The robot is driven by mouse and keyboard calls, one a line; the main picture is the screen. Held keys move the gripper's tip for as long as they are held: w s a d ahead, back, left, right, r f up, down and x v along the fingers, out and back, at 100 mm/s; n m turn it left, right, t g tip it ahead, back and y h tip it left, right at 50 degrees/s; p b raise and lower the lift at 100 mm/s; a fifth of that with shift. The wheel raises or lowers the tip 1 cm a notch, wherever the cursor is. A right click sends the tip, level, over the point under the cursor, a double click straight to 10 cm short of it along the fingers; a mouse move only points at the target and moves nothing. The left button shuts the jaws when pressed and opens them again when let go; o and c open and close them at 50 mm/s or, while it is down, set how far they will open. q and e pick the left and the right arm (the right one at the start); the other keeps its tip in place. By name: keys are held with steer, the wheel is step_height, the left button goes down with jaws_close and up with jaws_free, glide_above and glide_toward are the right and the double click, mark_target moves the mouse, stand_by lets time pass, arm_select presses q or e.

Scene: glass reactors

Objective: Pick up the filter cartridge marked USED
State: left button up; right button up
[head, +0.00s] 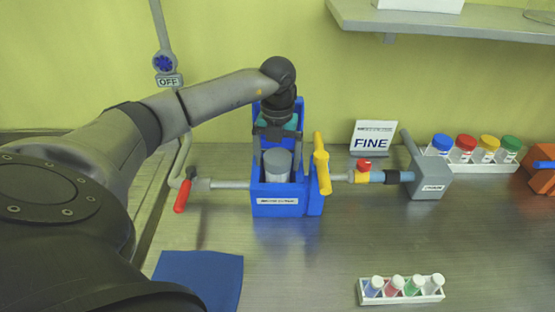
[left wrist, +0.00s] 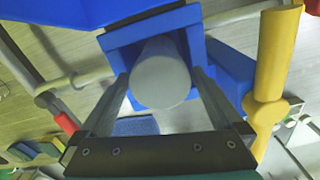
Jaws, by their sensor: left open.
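A grey cylindrical cartridge (head: 278,168) stands upright in a blue open-topped housing (head: 275,208). In the left wrist view the cartridge (left wrist: 160,72) shows its plain round top, and I see no USED mark on it. My left gripper (head: 277,158) points down over the housing with its jaws open. Its two fingers lie one on each side of the cartridge, seen also in the left wrist view (left wrist: 158,95). I cannot tell whether either finger touches it. The label on the housing's front is too small to read. My right gripper is out of view.
Pipes join the housing on both sides, with a red-handled valve (head: 182,196) at left and a yellow handle (head: 321,163) close at right. A FINE sign (head: 371,140) stands behind. A vial rack (head: 402,291) and a blue mat (head: 200,278) lie in front. The bench between is clear.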

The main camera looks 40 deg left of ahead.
arm_select(q)
steer(key=shift+f, duration=0.2)
jaws_close()
stand_by(0.7)
